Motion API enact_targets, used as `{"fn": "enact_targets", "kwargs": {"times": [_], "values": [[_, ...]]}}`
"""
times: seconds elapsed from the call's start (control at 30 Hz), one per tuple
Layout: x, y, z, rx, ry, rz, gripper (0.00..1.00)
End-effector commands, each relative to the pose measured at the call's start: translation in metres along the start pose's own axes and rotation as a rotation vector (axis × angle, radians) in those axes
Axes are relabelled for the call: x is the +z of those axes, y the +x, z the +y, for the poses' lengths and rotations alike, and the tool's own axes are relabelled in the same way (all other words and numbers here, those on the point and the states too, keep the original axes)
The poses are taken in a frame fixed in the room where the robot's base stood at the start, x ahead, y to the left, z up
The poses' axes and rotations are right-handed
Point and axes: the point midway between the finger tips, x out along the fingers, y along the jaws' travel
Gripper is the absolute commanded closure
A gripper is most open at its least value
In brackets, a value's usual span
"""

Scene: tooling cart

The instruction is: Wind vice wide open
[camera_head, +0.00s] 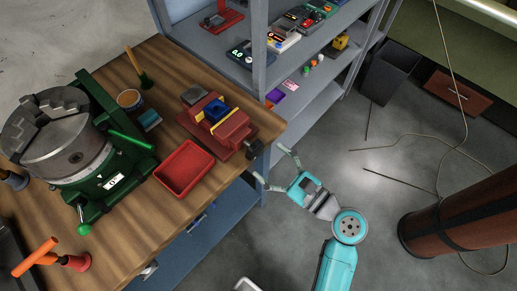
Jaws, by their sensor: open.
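The red vice (234,131) sits on the wooden workbench (190,65) close to its right corner. A blue block (215,110) with yellow strips beside it shows at the vice's jaws; I cannot tell whether the jaws clamp it. A dark screw end or handle (254,148) sticks out at the vice's right end, over the bench edge. My gripper (270,162) is open and empty, just right of that dark end, beyond the bench edge. Its fingers spread toward the vice and seem apart from it; the exact gap is unclear.
A red tray (184,168) lies left of the vice. A green rotary chuck (66,135) stands farther left. A grey shelf unit (258,60) with devices rises behind the bench corner. Open floor (370,180) lies to the right, with cables and a brown column (455,220).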

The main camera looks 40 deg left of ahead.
Motion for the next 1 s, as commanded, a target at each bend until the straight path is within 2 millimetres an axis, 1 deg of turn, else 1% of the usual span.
{"fn": "enact_targets", "kwargs": {"times": [0.03, 0.1, 0.3, 0.47, 0.7, 0.73, 0.77, 0.8, 0.87, 0.9, 0.93, 0.97, 1.0], "values": [[0.001, 0.009, 0.000, 0.003, -0.001, -0.001, 0.20], [0.001, 0.019, 0.001, 0.002, -0.002, -0.001, 0.20], [0.000, 0.040, 0.000, 0.001, -0.002, 0.000, 0.20], [0.000, 0.046, 0.000, -0.001, -0.001, 0.001, 0.20], [0.000, 0.047, 0.000, -0.002, -0.001, 0.001, 0.20], [0.000, 0.047, 0.000, -0.002, -0.002, 0.001, 0.25], [0.000, 0.046, 0.000, -0.002, -0.002, 0.001, 0.32], [0.000, 0.046, 0.000, -0.002, -0.002, 0.001, 0.42], [0.000, 0.046, 0.000, -0.002, -0.002, 0.001, 0.57], [0.000, 0.046, 0.000, -0.002, -0.002, 0.001, 0.67], [0.000, 0.046, 0.000, -0.002, -0.002, 0.001, 0.75], [0.000, 0.046, 0.000, -0.002, -0.002, 0.001, 0.80], [0.000, 0.046, 0.000, -0.002, -0.002, 0.001, 0.80]]}}
